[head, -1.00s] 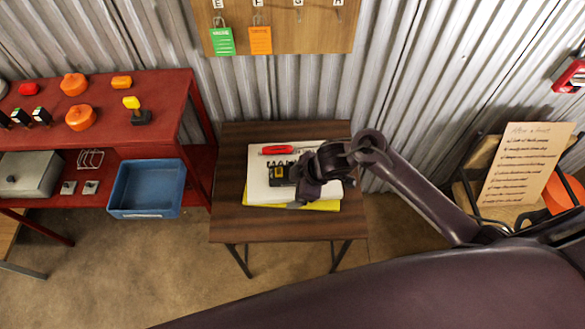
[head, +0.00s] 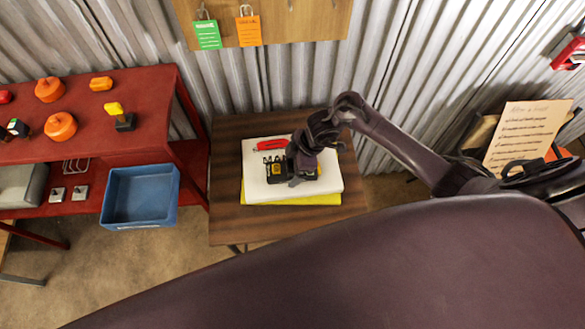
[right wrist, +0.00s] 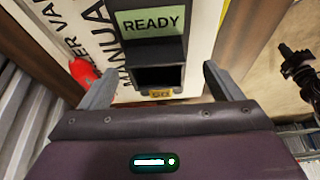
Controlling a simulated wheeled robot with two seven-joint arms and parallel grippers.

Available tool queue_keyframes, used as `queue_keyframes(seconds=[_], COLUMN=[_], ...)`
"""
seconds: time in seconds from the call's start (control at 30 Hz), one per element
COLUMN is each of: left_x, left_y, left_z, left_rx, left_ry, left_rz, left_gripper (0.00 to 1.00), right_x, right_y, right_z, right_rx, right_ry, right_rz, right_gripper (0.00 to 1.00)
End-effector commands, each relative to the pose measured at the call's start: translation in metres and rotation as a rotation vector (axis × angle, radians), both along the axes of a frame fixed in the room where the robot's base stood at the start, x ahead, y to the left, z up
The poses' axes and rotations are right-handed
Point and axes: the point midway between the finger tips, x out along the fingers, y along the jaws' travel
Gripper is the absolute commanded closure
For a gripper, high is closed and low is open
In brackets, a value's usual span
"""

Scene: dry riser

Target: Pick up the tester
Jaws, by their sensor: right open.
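The tester appears to be a black device (head: 279,191) lying on a white manual on the small wooden table. The right wrist view shows it (right wrist: 150,52) close up, with a green screen reading READY and a small yellow part at its near end. My right gripper (head: 300,168) is over the manual, at the device. In the right wrist view the open fingers of the gripper (right wrist: 160,76) stand on either side of the device's near end. I cannot tell whether they touch it. My left gripper is not in view.
A red tool (head: 268,145) lies on the white manual (head: 330,180) beside its black lettering. Yellow material (head: 265,202) shows beneath. The wooden table (head: 226,180) has bare room at its left. A red shelf (head: 140,95) and blue bin (head: 140,208) stand further left.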

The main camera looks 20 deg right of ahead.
Motion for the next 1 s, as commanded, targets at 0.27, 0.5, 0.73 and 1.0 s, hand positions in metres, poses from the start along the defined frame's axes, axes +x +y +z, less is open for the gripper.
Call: queue_keyframes(seconds=[0.27, 0.5, 0.73, 1.0], left_x=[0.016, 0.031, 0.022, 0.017], left_y=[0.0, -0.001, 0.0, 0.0], left_z=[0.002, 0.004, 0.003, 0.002], left_rx=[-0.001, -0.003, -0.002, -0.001], left_ry=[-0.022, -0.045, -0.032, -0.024], left_rz=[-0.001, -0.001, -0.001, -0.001], left_gripper=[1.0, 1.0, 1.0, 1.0], right_x=[0.003, 0.003, 0.003, 0.004], right_y=[0.008, 0.008, 0.008, 0.008], right_z=[-0.021, -0.021, -0.02, -0.02], right_rx=[-0.001, -0.001, -0.001, 0.0], right_ry=[-0.002, -0.002, -0.002, -0.003], right_rz=[0.0, 0.0, 0.0, 0.0], right_gripper=[0.15, 0.25, 0.55, 0.71])
